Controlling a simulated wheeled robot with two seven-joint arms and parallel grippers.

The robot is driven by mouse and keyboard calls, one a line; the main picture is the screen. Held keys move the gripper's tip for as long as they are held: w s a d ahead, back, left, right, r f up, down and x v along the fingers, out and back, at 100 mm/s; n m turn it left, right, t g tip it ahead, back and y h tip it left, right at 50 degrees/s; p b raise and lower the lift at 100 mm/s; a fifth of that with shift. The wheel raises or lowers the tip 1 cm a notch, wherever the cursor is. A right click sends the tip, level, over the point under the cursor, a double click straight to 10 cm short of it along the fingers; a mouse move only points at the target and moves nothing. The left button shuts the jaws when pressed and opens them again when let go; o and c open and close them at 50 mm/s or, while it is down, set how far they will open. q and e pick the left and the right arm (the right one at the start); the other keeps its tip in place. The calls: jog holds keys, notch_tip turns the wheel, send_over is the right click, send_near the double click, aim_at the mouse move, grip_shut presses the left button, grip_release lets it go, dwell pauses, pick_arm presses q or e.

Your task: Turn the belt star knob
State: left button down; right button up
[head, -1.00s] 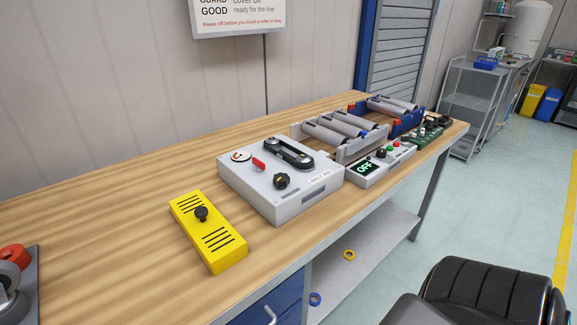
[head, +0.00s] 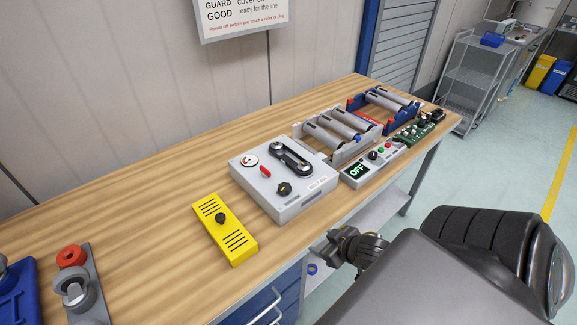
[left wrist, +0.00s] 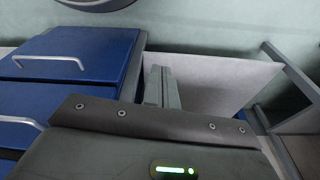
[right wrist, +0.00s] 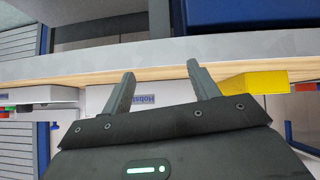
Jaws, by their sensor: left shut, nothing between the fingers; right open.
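The belt star knob (head: 284,188) is a black knob with a yellow mark on the light grey belt box (head: 292,213). The box also carries a round gauge (head: 250,160), a red lever (head: 266,172) and a black belt loop (head: 291,158). My right gripper (head: 332,248) is off the table's front edge, below and right of the box, apart from the knob. In the right wrist view my right gripper (right wrist: 160,80) is open and empty; the knob does not show there. My left gripper (left wrist: 160,85) is shut and empty beside blue drawers, outside the head view.
A yellow cover (head: 236,243) lies left of the box. A control panel reading OFF (head: 356,171) and a roller unit (head: 336,135) stand to its right. Blue drawers (left wrist: 80,60) and a shelf (left wrist: 215,85) are under the table. Bare wood (head: 140,215) lies left.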

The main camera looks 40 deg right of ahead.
aim_at(286, 187)
jog(key=w+d+r+t, duration=0.1)
jog(key=r, duration=0.1)
jog(key=w+d+r+y, duration=0.1)
jog(key=w+r, duration=0.1)
jog(key=w+d+r+n+t, duration=0.1)
jog(key=d+r, duration=0.1)
jog(key=shift+w+d+r+t+y, duration=0.1)
jog(key=shift+w+r+t+y, duration=0.05)
jog(key=shift+w+t+y, duration=0.2)
notch_tip(286, 187, up, 6)
jog(key=w+n+y, duration=0.2)
jog(key=w+y, duration=0.1)
jog(key=shift+t+y, duration=0.25)
jog(key=shift+t, duration=0.1)
jog(key=b+x, duration=0.1)
jog(key=x, duration=0.8)
jog(key=shift+w+d, duration=0.1)
jog(key=shift+d, duration=0.05)
pick_arm(q)
jog(key=s+a+f+g, duration=0.1)
jog(key=s+a+f, duration=0.2)
jog(key=s+f, duration=1.2)
jog(key=shift+s+f, duration=0.2)
jog(key=shift+s, duration=0.15)
pick_arm(e)
jog(key=shift+x, duration=0.75)
jog(key=shift+c, duration=0.4)
